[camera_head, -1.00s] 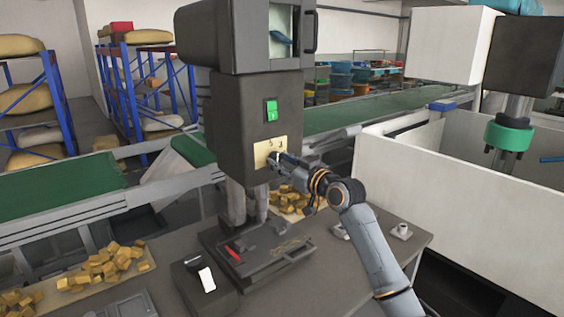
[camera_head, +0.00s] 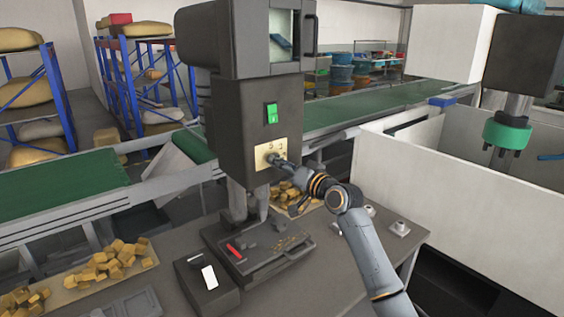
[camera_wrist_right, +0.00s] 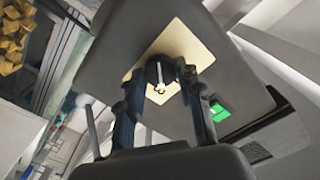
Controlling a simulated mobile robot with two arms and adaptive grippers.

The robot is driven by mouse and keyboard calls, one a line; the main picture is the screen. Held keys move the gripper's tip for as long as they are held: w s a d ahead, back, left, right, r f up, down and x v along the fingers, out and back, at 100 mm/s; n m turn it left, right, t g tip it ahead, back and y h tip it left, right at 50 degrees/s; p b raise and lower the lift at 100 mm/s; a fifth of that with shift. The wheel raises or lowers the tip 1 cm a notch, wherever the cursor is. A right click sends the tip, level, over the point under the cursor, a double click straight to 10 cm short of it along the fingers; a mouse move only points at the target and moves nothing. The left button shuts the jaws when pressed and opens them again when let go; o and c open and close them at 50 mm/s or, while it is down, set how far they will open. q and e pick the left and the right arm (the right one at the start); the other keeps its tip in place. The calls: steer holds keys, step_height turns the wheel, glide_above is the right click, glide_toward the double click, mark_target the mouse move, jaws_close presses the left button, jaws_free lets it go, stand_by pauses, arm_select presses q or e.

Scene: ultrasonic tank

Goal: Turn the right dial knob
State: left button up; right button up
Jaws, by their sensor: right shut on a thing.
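The dark right dial knob (camera_wrist_right: 159,68) with a white pointer line is on a pale yellow plate in the right wrist view. The plate (camera_head: 263,153) is on the front of the dark machine, below a green switch, in the head view. My right gripper (camera_head: 277,160) is at the plate; its fingers (camera_wrist_right: 162,76) stand on both sides of the knob, shut on it. The gripper hides most of the knob in the head view. My left gripper is not in view.
The machine's dark housing (camera_head: 232,125) stands over a table (camera_head: 330,270). A black box (camera_head: 206,285) and trays of yellow blocks (camera_head: 115,262) are on the table. A white-walled enclosure (camera_head: 450,190) stands to the right.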

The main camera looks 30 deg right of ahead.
stand_by(0.3)
steer(key=o, duration=1.2)
steer(key=shift+c, duration=0.2)
steer(key=s+d, duration=0.1)
steer(key=s, duration=1.1)
